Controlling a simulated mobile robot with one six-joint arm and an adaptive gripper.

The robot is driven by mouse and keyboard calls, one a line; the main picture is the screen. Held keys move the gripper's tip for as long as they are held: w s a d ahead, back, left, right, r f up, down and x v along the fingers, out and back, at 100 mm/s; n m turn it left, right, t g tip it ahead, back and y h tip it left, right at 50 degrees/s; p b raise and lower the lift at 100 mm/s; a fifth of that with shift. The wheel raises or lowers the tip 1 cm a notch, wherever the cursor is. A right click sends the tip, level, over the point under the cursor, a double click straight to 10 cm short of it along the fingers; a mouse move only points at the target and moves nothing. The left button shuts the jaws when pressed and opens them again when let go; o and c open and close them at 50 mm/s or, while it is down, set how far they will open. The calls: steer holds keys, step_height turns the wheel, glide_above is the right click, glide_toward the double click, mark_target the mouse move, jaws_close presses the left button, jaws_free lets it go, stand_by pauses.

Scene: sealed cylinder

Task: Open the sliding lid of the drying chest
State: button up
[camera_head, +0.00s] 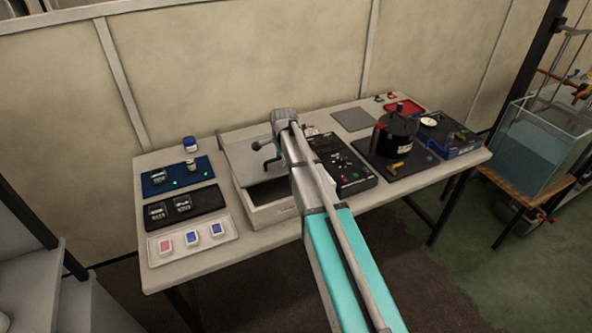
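The drying chest (274,216) is a pale, box-shaped container on the table, left of its middle. Its light grey sliding lid (240,160) covers the rear part, with a dark round knob (257,146) on it. In front of the lid the dark inside of the chest shows, so the chest stands at least partly open. My arm reaches over the right side of the chest. My gripper (268,161) is at the lid, close to the knob and just right of it. The arm hides much of the gripper. I cannot tell whether it touches the lid or how its fingers stand.
Left of the chest are a blue tray (157,189), a black tray (214,197) and a white tray (159,257) with small items. Right are a black control panel (360,184), a black cylinder (397,137) and a blue device (459,148). A wall stands behind the table.

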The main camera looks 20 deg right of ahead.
steer(key=s+d, duration=0.2)
steer(key=s, duration=0.9)
step_height(320, 180, up, 14)
steer(key=s+p, duration=0.2)
steer(key=p, duration=1.2)
steer(key=s+a+f+n+b, duration=0.1)
steer(key=s+f+n+b, duration=0.3)
steer(key=f+b, duration=0.1)
steer(key=shift+f+g, duration=0.2)
steer(key=shift+g, duration=0.1)
steer(key=shift+a, duration=0.1)
steer(key=s+a+f+n+b, duration=0.1)
steer(key=s+n, duration=0.5)
steer(key=s+a+f+n+g+b, duration=0.1)
steer(key=s+n, duration=0.5)
steer(key=shift+s+a+f+g+b, duration=0.15)
steer(key=shift+a+f+g+b, duration=0.15)
steer(key=shift+a+b, duration=0.1)
